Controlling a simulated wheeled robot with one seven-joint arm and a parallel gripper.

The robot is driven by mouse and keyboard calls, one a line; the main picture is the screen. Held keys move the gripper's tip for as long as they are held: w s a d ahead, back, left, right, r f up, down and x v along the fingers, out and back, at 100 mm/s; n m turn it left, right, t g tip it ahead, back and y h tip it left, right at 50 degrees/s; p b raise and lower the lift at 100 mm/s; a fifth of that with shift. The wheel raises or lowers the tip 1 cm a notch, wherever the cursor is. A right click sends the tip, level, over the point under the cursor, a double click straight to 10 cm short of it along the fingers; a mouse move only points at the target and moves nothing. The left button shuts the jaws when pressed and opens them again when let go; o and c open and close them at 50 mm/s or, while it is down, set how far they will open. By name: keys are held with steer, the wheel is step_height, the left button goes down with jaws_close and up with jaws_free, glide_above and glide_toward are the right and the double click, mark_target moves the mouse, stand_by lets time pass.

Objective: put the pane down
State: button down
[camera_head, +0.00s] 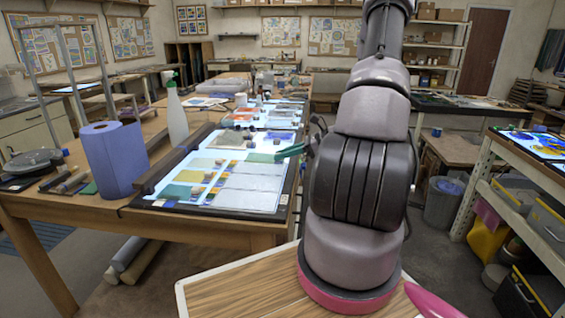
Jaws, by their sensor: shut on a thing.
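The pane is over the glowing work surface (250,200), near the grey and white glass sheets. I cannot tell whether the pane touches the surface. The rest of my gripper is hidden behind my arm.
A blue paper roll (110,160) and a white spray bottle (176,115) stand on the wooden table (215,228), left of the lit surface. Colored glass sheets (190,176) lie on it.

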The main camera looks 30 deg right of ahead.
steer(key=shift+f, duration=1.35)
steer(key=c, duration=0.7)
jaws_free()
steer(key=shift+f, duration=0.15)
